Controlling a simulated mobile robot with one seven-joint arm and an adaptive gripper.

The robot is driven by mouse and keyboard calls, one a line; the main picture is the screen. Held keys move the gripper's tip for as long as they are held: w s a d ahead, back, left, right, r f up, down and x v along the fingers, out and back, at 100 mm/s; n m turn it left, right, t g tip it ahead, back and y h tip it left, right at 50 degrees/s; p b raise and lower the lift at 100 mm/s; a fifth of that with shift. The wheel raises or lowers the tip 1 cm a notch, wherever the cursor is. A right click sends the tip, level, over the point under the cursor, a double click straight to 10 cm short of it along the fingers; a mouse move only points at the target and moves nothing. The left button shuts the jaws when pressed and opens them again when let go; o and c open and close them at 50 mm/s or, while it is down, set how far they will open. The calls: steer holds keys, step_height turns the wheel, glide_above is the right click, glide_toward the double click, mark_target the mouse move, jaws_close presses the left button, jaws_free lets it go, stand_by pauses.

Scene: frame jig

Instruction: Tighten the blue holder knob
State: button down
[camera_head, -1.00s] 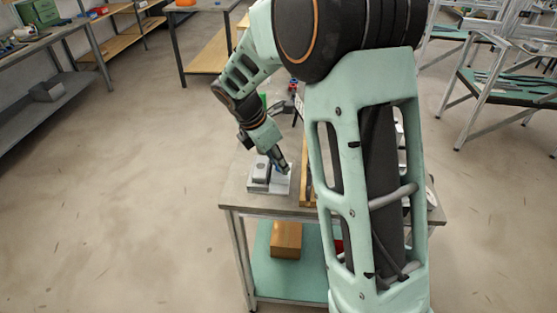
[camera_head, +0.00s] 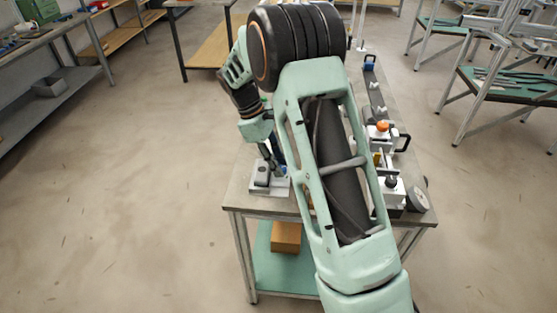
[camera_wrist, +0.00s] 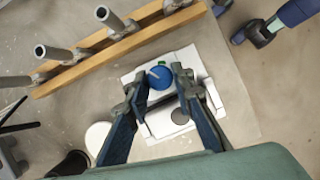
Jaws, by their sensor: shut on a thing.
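The blue holder knob (camera_wrist: 160,77) sits on a white holder plate (camera_wrist: 140,73) in the wrist view. My gripper (camera_wrist: 161,82) has its two fingertips on opposite sides of the knob, shut on it. The knob is not clearly visible there.
In the wrist view a wooden rack (camera_wrist: 115,50) with several metal tubes stands near the holder. A white disc (camera_wrist: 98,138) lies to the left. In the head view, jig parts with an orange knob (camera_head: 382,126) stand at the table's right. A cardboard-coloured box (camera_head: 286,237) rests on the lower shelf.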

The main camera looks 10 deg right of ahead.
steer(key=m, duration=0.2)
steer(key=m+g+y+p, duration=0.1)
steer(key=m, duration=0.2)
steer(key=shift+w+d+r+m+y, duration=0.1)
steer(key=shift+w+d+m+y, duration=0.1)
steer(key=shift+m+y, duration=0.1)
steer(key=m+y, duration=0.1)
steer(key=m, duration=0.1)
steer(key=m+g+y+p, duration=0.1)
steer(key=m, duration=0.2)
steer(key=shift+d, duration=0.1)
steer(key=shift+m, duration=0.3)
steer(key=c, duration=1.9)
jaws_free()
steer(key=shift+c, duration=0.2)
steer(key=v, duration=1.2)
steer(key=shift+w, duration=0.2)
